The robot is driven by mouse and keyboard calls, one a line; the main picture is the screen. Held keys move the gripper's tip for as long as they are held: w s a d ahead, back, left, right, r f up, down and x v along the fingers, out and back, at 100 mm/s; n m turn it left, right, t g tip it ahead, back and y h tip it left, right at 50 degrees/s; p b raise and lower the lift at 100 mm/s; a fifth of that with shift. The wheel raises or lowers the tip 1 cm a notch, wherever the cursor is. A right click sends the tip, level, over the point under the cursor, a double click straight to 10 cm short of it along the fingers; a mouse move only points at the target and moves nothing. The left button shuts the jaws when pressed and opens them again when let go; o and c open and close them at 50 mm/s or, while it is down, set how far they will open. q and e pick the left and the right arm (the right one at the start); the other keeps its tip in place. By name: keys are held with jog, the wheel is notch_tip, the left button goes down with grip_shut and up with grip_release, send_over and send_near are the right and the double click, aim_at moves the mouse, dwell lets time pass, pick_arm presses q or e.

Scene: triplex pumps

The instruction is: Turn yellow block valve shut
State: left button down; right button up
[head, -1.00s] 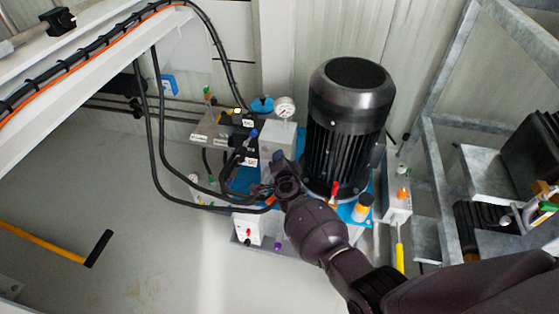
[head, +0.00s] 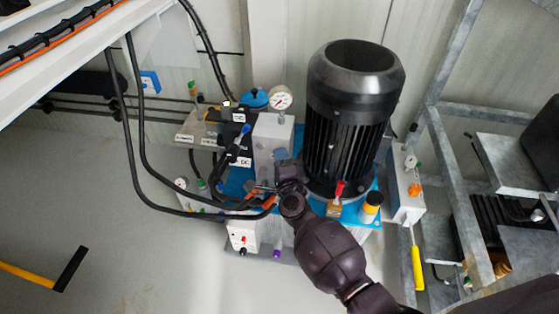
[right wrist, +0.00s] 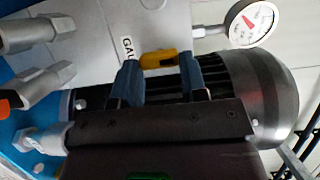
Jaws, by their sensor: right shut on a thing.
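The yellow valve handle (right wrist: 158,59) shows in the right wrist view, small and rounded, on a light grey block (right wrist: 95,25) beside a label reading "GAU". My right gripper (right wrist: 161,74) has its two blue-grey fingers on either side of the handle, shut on it. In the head view my right gripper (head: 286,171) is at the front of the grey block (head: 272,135), left of the black motor. The yellow handle is hidden there behind the gripper. My left gripper is not in view.
A pressure gauge (head: 280,97) stands on top of the block. The large black motor (head: 350,115) is close on the right. Black hoses (head: 150,195) loop at the left. A yellow lever (head: 417,268) hangs at the right.

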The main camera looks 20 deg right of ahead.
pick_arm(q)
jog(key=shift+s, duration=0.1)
pick_arm(e)
jog(key=o, duration=0.9)
jog(key=shift+o, duration=0.2)
